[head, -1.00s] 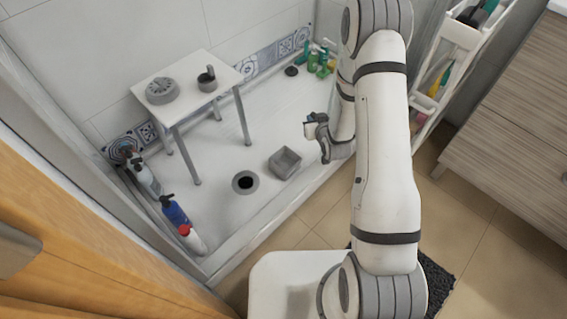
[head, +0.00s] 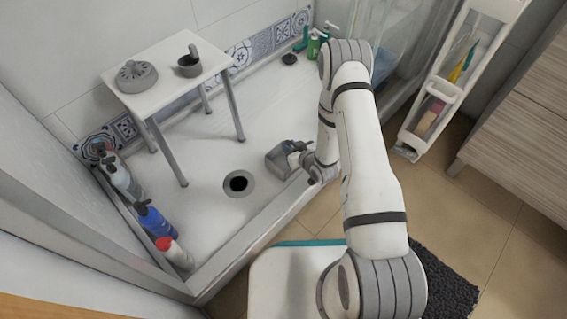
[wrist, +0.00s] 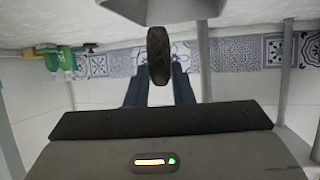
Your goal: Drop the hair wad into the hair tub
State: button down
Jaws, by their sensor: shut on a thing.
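The grey hair tub (head: 281,160) sits on the shower floor, right of the drain. In the wrist view its grey body (wrist: 165,10) shows at the top edge. My gripper (head: 305,160) is at the tub's right side in the head view, partly covering it. In the wrist view my gripper (wrist: 159,72) has its dark fingers shut on a small dark brown, oblong hair wad (wrist: 158,52). The wad appears close to the tub; I cannot tell whether it is over the opening. The wad is not discernible in the head view.
An open round drain (head: 238,184) lies left of the tub. Several bottles (head: 156,222) line the left edge. Green bottles (head: 314,45) stand at the back.

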notch_tip(320, 180, down, 4)
jog(key=shift+r+b, duration=0.25)
jog(key=shift+b, duration=0.65)
jog(key=c, duration=1.2)
grip_release()
jog(key=shift+o, duration=0.2)
jog(key=p+v, duration=0.3)
jog(key=v, duration=0.5)
